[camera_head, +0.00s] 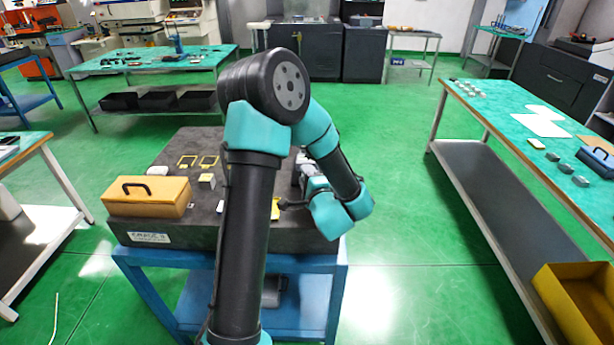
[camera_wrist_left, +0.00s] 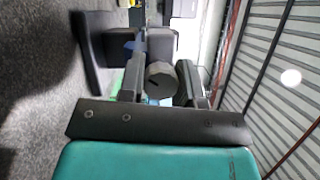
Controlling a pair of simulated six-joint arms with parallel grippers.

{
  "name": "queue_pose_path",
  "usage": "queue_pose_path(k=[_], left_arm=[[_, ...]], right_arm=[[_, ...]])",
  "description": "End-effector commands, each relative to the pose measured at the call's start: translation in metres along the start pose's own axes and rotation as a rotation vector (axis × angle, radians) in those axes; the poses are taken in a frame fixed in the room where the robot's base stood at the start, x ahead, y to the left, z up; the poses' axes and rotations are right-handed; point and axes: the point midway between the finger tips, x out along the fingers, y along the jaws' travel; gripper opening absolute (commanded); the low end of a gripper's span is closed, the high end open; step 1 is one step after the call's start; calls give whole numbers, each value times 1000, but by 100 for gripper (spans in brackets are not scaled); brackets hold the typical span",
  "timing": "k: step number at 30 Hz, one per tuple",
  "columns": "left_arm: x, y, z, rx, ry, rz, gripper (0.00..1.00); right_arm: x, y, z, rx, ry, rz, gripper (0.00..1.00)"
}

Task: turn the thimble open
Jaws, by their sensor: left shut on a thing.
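The thimble (camera_wrist_left: 161,80) is a grey cylinder with a dark line on its end face, seen in the left wrist view. My left gripper (camera_wrist_left: 163,64) has its two dark fingers on either side of it and is shut on it. A dark block and a dark frame-like part (camera_wrist_left: 88,58) lie just beyond the fingers. In the head view my left arm covers the middle of the grey stone plate (camera_head: 165,233) and hides the thimble and the fingertips. How far the thimble is turned cannot be told. My right gripper is not in view.
A yellow case (camera_head: 147,198) with a black handle stands at the plate's front left. Small yellow frames (camera_head: 208,161) and a pale block (camera_head: 207,181) lie behind it. The plate rests on a blue stand (camera_head: 190,262). A long bench (camera_head: 500,110) is at right, with open green floor between.

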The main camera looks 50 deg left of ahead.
Motion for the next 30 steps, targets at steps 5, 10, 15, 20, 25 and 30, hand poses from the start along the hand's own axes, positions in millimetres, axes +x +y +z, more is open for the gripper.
queue_pose_path(k=[5,10,15,20,25,30], left_arm=[[0,-1,0,-155,0,63,8],[0,-1,0,-304,0,126,8],[0,-1,0,-453,-1,188,8],[0,-1,0,-594,0,246,8],[0,-1,1,-743,0,308,8],[0,-1,1,-892,-1,369,8]], right_arm=[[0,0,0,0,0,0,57],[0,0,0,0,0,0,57],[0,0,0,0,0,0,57],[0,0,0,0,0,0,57],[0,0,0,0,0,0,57],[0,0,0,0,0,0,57]])
